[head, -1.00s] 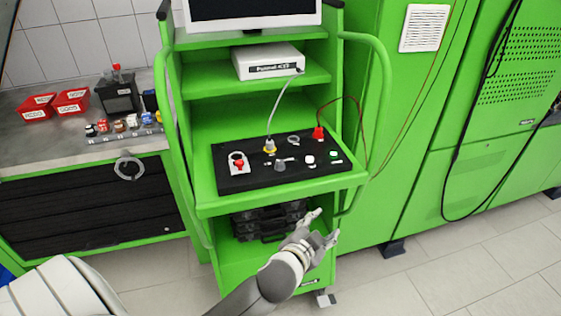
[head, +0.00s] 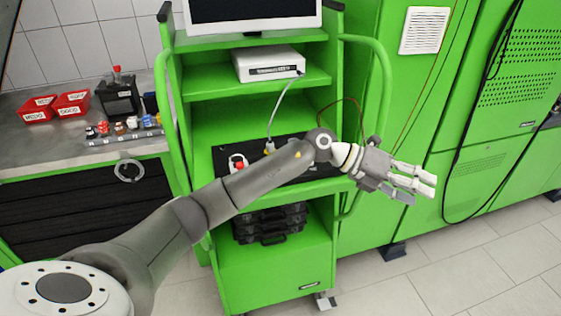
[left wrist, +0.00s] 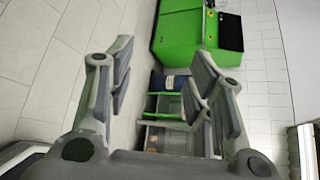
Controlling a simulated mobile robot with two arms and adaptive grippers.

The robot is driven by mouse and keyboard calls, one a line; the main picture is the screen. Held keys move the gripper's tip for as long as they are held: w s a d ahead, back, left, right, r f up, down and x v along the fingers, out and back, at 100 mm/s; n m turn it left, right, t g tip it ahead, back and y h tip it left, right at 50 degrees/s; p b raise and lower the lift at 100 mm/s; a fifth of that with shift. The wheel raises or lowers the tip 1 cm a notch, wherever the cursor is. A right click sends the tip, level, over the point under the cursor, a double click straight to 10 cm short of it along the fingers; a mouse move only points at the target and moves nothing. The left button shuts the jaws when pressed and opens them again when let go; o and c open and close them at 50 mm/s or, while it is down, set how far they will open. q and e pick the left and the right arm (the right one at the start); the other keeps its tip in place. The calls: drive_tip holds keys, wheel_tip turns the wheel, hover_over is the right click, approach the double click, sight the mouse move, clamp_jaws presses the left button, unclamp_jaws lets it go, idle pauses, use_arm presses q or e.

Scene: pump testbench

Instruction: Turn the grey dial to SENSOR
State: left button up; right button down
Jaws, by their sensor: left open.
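The black panel (head: 224,153) lies on the middle shelf of the green cart. My left forearm crosses in front of it and hides most of its right and front part. I cannot see the grey dial in the head view now. My left gripper (head: 412,185) is open and empty, to the right of the cart and clear of the panel. Its spread fingers (left wrist: 160,80) also show in the left wrist view, with nothing between them. My right gripper is not in view.
The cart's green side rail (head: 386,95) stands near my left gripper. A white box (head: 268,63) sits on the shelf above.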

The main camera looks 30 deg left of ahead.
use_arm(q)
drive_tip(key=w+a+f+g+y, duration=0.1)
drive_tip(key=a+y, duration=0.3)
drive_tip(key=a, duration=0.5)
drive_tip(key=w+a+f+g+y, duration=0.15)
drive_tip(key=a+y, duration=0.25)
drive_tip(key=a, duration=0.5)
drive_tip(key=s+a+r+n+g+y, duration=0.1)
drive_tip(key=s+a+r+y, duration=0.15)
drive_tip(key=a, duration=0.55)
drive_tip(key=s+a+r+n+g+y, duration=0.1)
drive_tip(key=a+r+n+y, duration=0.15)
drive_tip(key=a, duration=0.55)
drive_tip(key=shift+m+y, duration=0.3)
drive_tip(key=shift+m, duration=0.25)
wheel_tip(320, 180, down, 10)
drive_tip(key=shift+d+r+p, duration=0.1)
drive_tip(key=shift+r+p, duration=0.05)
drive_tip(key=shift+p, duration=1.05)
drive_tip(key=shift+c, duration=0.5)
drive_tip(key=c, duration=1)
